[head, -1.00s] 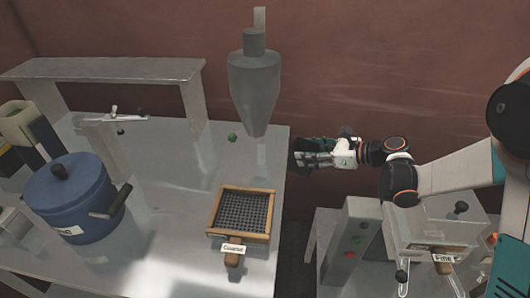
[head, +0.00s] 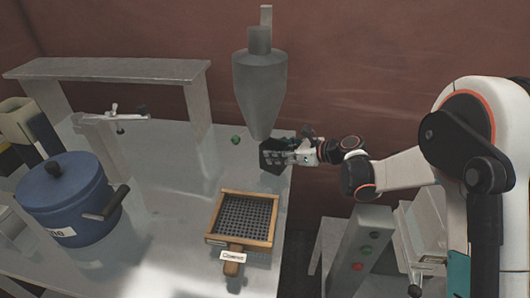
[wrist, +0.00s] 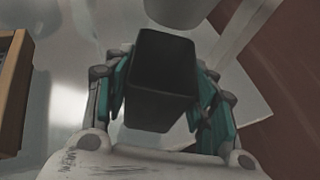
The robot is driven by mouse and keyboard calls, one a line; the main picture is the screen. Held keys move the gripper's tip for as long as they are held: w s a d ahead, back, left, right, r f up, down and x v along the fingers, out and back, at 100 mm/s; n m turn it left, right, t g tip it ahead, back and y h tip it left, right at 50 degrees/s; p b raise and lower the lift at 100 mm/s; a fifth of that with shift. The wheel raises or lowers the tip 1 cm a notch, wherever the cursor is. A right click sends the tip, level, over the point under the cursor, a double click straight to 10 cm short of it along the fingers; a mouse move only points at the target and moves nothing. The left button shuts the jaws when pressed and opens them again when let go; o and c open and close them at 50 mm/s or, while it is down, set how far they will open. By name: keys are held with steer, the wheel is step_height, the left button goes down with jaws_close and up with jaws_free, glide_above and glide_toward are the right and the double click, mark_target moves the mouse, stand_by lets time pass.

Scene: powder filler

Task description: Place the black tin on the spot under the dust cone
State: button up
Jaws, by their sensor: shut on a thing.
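The black tin (head: 272,157) is between the fingers of my gripper (head: 290,153), which is shut on it. In the wrist view the dark tin (wrist: 160,82) sits between the teal finger pads of my gripper (wrist: 160,100). The grey dust cone (head: 260,85) hangs above the table's back right part. The tin is close to the cone's lower tip, slightly below and to its right in the head view. The cone's lower end (wrist: 178,10) shows just beyond the tin in the wrist view. I cannot tell whether the tin touches the table. The spot itself is not clearly visible.
A wooden-framed sieve (head: 243,218) lies on the metal table (head: 165,225) in front of the cone. A blue pot (head: 72,200) stands at left. A post with buttons (head: 360,250) is at right.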

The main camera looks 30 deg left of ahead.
steer(key=shift+a, duration=0.45)
steer(key=x, duration=0.1)
steer(key=b+x, duration=0.1)
steer(key=x, duration=0.2)
steer(key=shift+a+r, duration=0.3)
steer(key=shift+d+f+b, duration=0.1)
steer(key=shift+f+b, duration=0.15)
steer(key=shift+b, duration=0.05)
steer(key=shift+f, duration=0.1)
steer(key=o, duration=1.2)
